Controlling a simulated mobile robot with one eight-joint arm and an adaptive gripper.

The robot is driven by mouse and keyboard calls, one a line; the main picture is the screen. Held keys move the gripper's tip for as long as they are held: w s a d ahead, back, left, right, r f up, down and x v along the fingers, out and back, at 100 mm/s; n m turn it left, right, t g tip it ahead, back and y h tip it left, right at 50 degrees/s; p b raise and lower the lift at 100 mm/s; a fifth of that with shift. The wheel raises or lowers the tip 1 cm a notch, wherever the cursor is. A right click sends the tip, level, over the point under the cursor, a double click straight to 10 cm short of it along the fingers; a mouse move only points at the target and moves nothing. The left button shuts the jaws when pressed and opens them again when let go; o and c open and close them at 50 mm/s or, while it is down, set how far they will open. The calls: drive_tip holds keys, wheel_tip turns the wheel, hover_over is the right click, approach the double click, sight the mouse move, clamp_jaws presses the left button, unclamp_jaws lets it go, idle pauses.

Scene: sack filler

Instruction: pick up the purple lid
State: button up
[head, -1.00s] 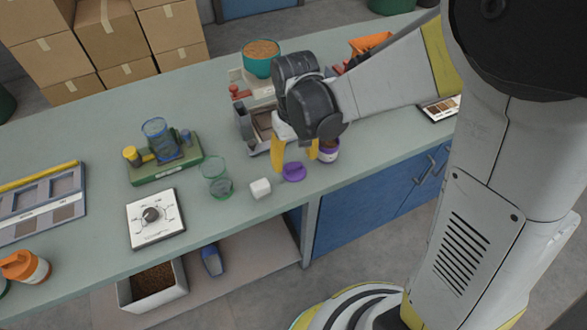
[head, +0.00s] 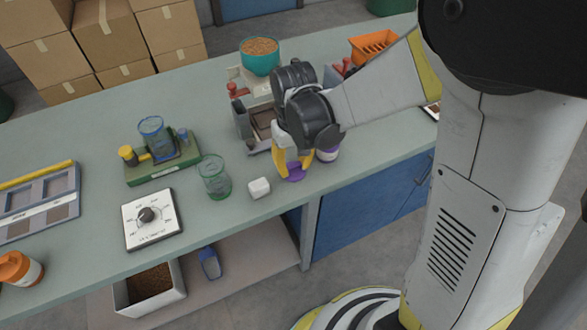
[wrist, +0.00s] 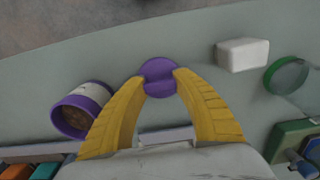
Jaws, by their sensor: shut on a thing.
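The purple lid (head: 295,174) is near the front edge of the grey-green counter. In the wrist view the lid (wrist: 158,77) is a round purple disc with a raised bar across it. My gripper (head: 291,172) is down at the lid, and its yellow fingers are closed on it. In the wrist view the fingertips (wrist: 159,80) meet the lid from both sides. I cannot tell whether the lid touches the counter.
A purple-rimmed jar (wrist: 83,108) stands close beside one finger. A white block (head: 259,188) and a green-based glass (head: 214,177) stand to the left in the head view. A machine with a teal bowl (head: 260,58) stands behind my gripper.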

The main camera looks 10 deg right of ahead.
sight(297, 166)
drive_tip(key=shift+r+p, duration=0.35)
drive_tip(key=shift+r, duration=0.2)
drive_tip(key=r+p, duration=0.1)
drive_tip(key=r, duration=0.1)
drive_tip(key=d+r+p, duration=0.1)
drive_tip(key=r, duration=0.1)
drive_tip(key=shift+s, duration=0.15)
drive_tip(key=s+d+r+p, duration=0.35)
drive_tip(key=d+r, duration=0.25)
drive_tip(key=d, duration=0.3)
drive_tip(key=w+r+p, duration=0.2)
drive_tip(key=w+p, duration=0.5)
drive_tip(key=w, duration=0.1)
drive_tip(key=shift+n, duration=0.3)
drive_tip(key=f+b, duration=0.1)
drive_tip(key=f, duration=0.1)
drive_tip(key=f+b, duration=0.4)
drive_tip(key=shift+s+a, duration=0.1)
drive_tip(key=shift+s, duration=0.2)
drive_tip(key=shift+o, duration=0.4)
drive_tip(key=shift+f+b, duration=0.1)
drive_tip(key=shift+b, duration=0.3)
